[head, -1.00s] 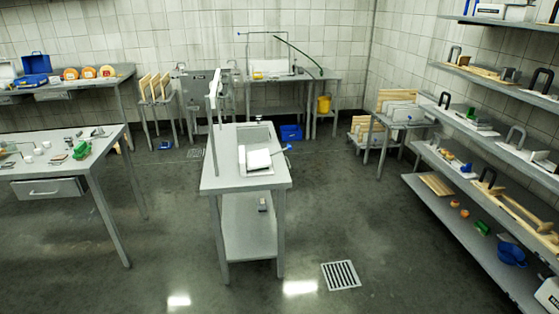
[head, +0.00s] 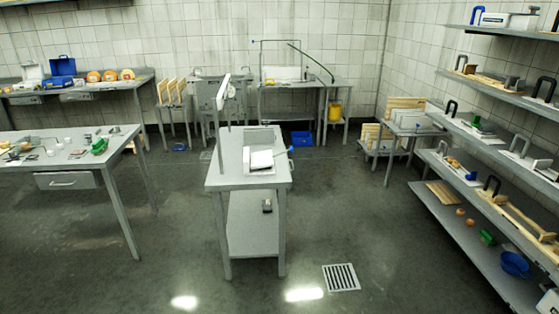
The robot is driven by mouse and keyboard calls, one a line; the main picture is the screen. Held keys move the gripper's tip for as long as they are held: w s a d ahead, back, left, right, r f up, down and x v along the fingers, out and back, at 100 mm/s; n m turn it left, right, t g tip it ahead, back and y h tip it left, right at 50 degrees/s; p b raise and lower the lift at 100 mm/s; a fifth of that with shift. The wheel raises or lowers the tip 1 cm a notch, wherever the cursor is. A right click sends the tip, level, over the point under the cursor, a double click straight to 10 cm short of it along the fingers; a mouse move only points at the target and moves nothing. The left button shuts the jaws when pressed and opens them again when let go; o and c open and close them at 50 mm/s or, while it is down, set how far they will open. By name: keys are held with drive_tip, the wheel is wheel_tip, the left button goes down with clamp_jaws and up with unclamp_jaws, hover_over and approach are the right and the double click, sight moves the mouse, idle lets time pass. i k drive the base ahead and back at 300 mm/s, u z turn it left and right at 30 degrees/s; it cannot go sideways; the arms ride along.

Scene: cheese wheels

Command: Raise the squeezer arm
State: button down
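A grey metal stand table (head: 225,178) is in the middle of the head view. A thin upright grey post (head: 219,145) rises at its left side, with a short tilted pale bar (head: 224,92) at the top. I cannot tell for sure whether this bar is the squeezer arm. On the tabletop to the right of the post is a white block (head: 261,159) in front of a low grey fixture (head: 262,134). My gripper is not in view.
A work table (head: 120,150) with small tools stands at left. Shelves (head: 447,202) line the right wall. A floor drain (head: 341,277) lies to the front right. The floor in front of the stand table is clear.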

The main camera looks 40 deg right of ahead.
sight(261, 160)
drive_tip(key=z, duration=0.15)
drive_tip(key=i, duration=0.95)
drive_tip(key=u, duration=0.05)
